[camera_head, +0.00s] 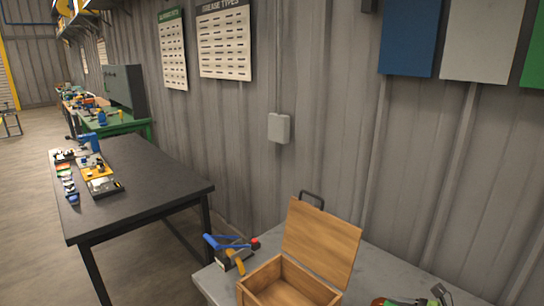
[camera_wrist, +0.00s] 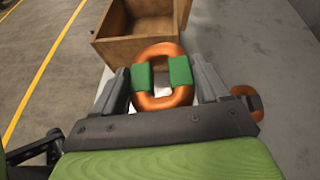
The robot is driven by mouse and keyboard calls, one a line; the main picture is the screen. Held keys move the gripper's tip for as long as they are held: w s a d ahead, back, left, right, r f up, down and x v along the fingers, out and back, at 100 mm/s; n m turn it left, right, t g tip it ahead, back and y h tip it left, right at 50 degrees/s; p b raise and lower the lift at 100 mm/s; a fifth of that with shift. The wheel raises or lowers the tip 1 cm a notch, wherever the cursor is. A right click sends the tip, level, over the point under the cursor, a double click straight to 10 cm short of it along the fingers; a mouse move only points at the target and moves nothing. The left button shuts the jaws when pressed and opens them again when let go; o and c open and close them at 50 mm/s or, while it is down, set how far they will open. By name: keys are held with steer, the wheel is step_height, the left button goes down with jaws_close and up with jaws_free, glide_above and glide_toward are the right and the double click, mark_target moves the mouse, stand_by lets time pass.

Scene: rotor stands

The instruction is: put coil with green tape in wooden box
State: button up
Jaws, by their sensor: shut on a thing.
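In the wrist view, a copper-orange coil (camera_wrist: 143,87) with two bands of green tape stands between the fingers of my gripper (camera_wrist: 165,88). The fingers are shut on it at its taped sides. The wooden box (camera_wrist: 120,51) is just ahead of the coil, at the top of that view, and the coil overlaps its near edge in the picture. In the head view, the wooden box (camera_head: 262,275) is at the bottom with its lid (camera_head: 320,243) raised at the back. My gripper is not clear in the head view.
Another orange ring (camera_wrist: 240,92) lies right of my gripper in the wrist view. A blue-handled tool (camera_head: 228,242) lies left of the box on the grey table (camera_head: 375,262). A dark table (camera_head: 145,170) with small parts stands farther left. The wall is behind.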

steer(key=s+a+f, duration=0.1)
steer(key=s+a, duration=0.1)
steer(key=a, duration=0.8)
steer(key=s+a+n+g+y, duration=0.1)
steer(key=a, duration=1)
steer(key=shift+s+f+b, duration=0.35)
steer(key=shift+b, duration=0.05)
